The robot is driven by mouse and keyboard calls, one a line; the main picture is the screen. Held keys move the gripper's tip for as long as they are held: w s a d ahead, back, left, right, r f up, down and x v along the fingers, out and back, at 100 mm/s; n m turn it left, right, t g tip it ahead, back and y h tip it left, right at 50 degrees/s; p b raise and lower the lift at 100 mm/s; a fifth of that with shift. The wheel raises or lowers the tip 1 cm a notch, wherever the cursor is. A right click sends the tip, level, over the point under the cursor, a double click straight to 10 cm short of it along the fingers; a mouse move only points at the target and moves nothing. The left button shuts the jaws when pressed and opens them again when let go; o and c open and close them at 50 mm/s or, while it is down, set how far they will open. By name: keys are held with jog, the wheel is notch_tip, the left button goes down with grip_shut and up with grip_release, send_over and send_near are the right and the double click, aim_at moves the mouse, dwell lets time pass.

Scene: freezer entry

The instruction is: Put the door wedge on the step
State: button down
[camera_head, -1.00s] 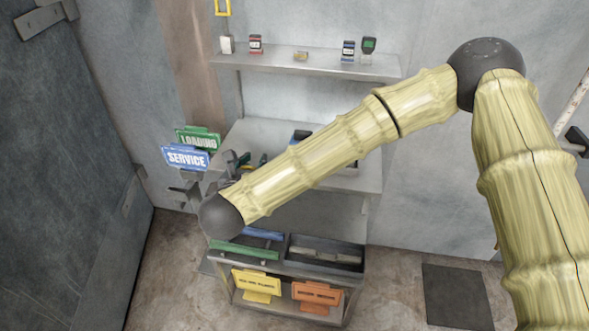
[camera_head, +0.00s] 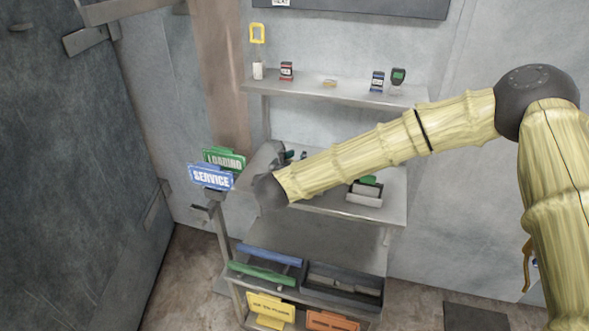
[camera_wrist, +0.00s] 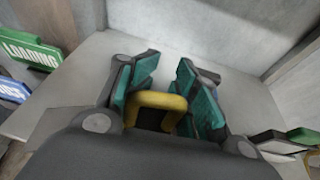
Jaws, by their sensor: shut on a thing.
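My gripper (camera_wrist: 166,72), with teal finger pads, is over the pale middle shelf in the wrist view. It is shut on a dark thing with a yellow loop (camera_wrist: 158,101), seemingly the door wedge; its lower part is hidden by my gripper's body. In the head view my gripper (camera_head: 290,155) shows only in small part behind my arm, at the left of the middle shelf (camera_head: 390,210), and the held thing cannot be made out. I cannot tell for sure which surface is the step.
Green LOADING (camera_head: 224,160) and blue SERVICE (camera_head: 211,178) signs stand at the shelf's left edge. A grey box with a green item (camera_head: 366,192) stands at its right. The upper shelf (camera_head: 345,92) holds small items. Lower trays (camera_head: 340,299) hold several things. A dark mat (camera_head: 475,318) lies on the floor.

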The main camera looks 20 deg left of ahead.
jog(key=shift+w+f, duration=0.1)
jog(key=shift+w, duration=0.25)
jog(key=shift+f, duration=1.7)
jog(key=c, duration=0.9)
grip_release()
jog(key=shift+c, duration=0.2)
jog(key=shift+s, duration=0.1)
jog(key=v, duration=1.2)
